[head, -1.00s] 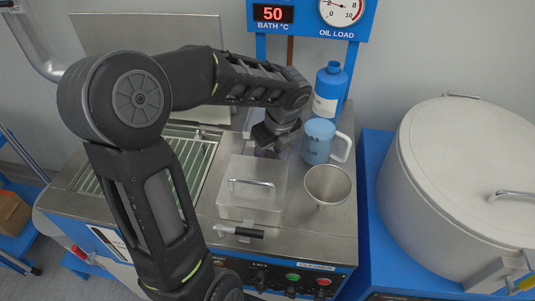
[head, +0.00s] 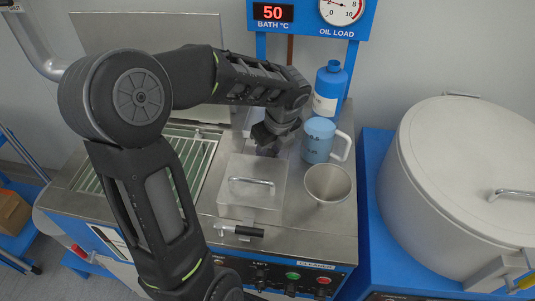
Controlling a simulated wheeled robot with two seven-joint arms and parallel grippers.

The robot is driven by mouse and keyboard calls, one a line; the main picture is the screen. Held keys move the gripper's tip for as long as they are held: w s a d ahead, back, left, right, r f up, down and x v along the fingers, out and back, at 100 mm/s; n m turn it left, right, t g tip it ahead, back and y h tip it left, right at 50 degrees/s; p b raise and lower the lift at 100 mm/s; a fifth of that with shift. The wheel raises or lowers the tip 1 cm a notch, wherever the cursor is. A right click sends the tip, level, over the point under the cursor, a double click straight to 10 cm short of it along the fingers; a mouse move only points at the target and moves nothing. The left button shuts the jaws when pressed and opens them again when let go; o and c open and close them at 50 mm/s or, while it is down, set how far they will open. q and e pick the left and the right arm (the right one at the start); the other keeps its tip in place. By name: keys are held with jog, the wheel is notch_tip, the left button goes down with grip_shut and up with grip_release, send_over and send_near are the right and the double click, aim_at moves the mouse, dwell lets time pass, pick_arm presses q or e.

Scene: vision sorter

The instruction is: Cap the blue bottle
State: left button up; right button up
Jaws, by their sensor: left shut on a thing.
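The blue bottle (head: 327,92) stands upright at the back right of the steel worktop, with a white label and a blue top on its neck. I cannot tell whether that top is a separate cap. My right gripper is not in view.
A blue measuring jug (head: 318,141) stands in front of the bottle, and a metal funnel (head: 328,184) nearer. A green-barred grate (head: 200,160) lies left. A large white drum (head: 465,190) stands right.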

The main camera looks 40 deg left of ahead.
aim_at(269, 155)
pick_arm(q)
grip_shut()
jog(key=shift+r, duration=0.15)
notch_tip(269, 155, up, 10)
dwell(0.4)
dwell(0.4)
